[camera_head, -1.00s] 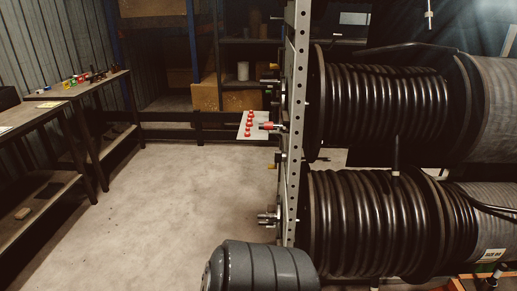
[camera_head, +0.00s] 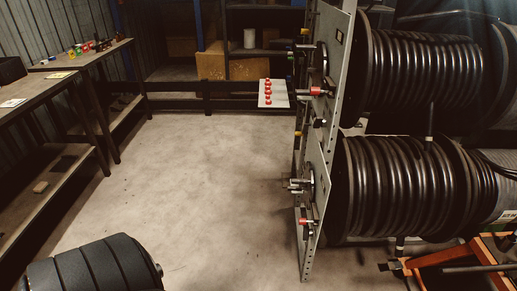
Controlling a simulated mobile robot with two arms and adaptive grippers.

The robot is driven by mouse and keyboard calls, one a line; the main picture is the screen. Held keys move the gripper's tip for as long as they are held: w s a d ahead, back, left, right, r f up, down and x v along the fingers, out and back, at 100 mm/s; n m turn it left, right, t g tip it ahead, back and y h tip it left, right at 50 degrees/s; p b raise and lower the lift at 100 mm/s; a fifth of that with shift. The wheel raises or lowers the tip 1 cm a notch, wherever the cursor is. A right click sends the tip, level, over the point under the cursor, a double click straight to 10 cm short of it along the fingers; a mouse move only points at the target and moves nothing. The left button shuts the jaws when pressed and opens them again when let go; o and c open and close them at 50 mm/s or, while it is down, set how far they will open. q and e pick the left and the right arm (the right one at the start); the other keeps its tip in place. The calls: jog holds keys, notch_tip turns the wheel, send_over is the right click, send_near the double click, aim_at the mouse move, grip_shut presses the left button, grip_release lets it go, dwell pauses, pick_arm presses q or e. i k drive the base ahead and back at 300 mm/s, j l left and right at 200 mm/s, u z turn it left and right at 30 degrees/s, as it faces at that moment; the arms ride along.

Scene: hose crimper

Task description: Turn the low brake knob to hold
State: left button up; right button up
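The low brake knob appears to be the small red-tipped part (camera_head: 305,222) on the lower plate of the grey rack (camera_head: 313,245), beside the lower hose reel (camera_head: 395,190). It is small and seen nearly edge-on, so its setting cannot be read. A similar red part (camera_head: 315,91) sits on the upper plate, level with the upper reel (camera_head: 420,75). A silvery hub with prongs (camera_head: 297,185) sticks out left just above the low knob. Neither gripper is in view, and nothing is seen touching the knob.
Two workbenches (camera_head: 70,62) line the left wall. A white panel with red knobs (camera_head: 272,93) stands behind the rack. An orange frame (camera_head: 455,268) is at the lower right.

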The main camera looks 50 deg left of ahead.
aim_at(308, 232)
jog(key=u, duration=0.95)
jog(key=z, duration=0.8)
jog(key=i+j+z, duration=0.15)
jog(key=j+z, duration=0.25)
jog(key=j, duration=0.15)
jog(key=j+z, duration=0.75)
jog(key=j, duration=0.35)
jog(key=k+j+z, duration=0.1)
jog(key=j+z, duration=0.3)
jog(key=j, duration=0.15)
